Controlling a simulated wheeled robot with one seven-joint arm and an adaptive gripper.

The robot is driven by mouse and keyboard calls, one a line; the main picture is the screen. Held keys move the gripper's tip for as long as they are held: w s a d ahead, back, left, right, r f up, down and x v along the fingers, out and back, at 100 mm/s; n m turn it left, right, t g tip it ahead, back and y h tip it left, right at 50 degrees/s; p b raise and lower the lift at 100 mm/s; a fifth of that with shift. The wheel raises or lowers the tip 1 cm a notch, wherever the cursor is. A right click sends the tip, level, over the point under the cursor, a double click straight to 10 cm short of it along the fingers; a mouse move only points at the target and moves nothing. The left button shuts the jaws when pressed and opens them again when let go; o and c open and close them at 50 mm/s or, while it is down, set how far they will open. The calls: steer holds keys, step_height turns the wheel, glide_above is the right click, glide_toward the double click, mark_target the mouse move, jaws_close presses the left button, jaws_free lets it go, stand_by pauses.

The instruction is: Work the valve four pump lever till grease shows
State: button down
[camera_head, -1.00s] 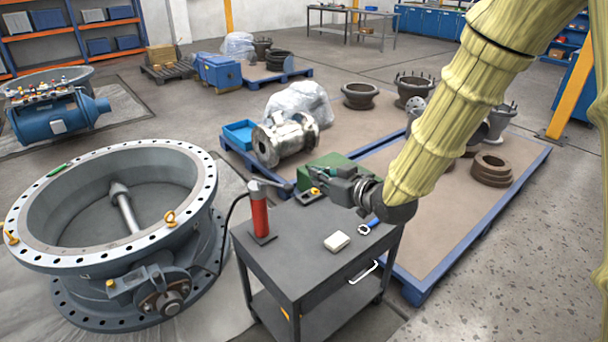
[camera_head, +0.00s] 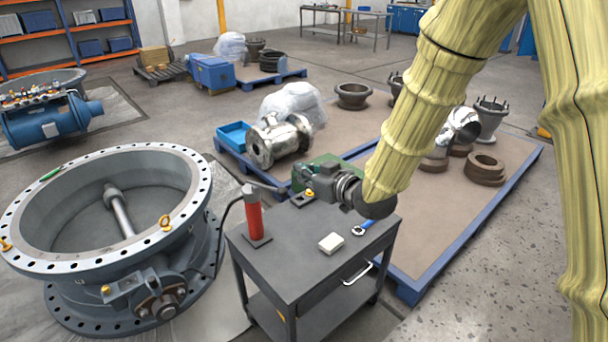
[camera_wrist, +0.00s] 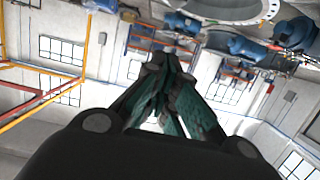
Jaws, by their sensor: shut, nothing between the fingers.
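The red pump (camera_head: 254,218) stands upright on the grey cart (camera_head: 290,262). Its thin dark lever (camera_head: 270,187) reaches right from the pump top. A black hose (camera_head: 222,225) runs from the pump to the large grey butterfly valve (camera_head: 105,265) at the left. No number shows on this valve, and I see no clear grease on it. My gripper (camera_head: 300,177) is over the cart's back edge, near the lever's outer end; whether they touch is unclear. In the wrist view my gripper (camera_wrist: 172,62) has its fingers drawn together, empty, with no pump or lever visible.
A green object (camera_head: 316,161) stands behind my gripper. A blue-edged pallet (camera_head: 470,228) lies behind the cart.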

steer(key=w+a+f+p, duration=0.3)
steer(key=w+a+f, duration=0.1)
steer(key=w+f, duration=0.1)
steer(key=shift+w+a+f+p, duration=0.15)
steer(key=shift+w+f+p, duration=0.15)
steer(key=shift+w+f, duration=0.15)
stand_by(0.5)
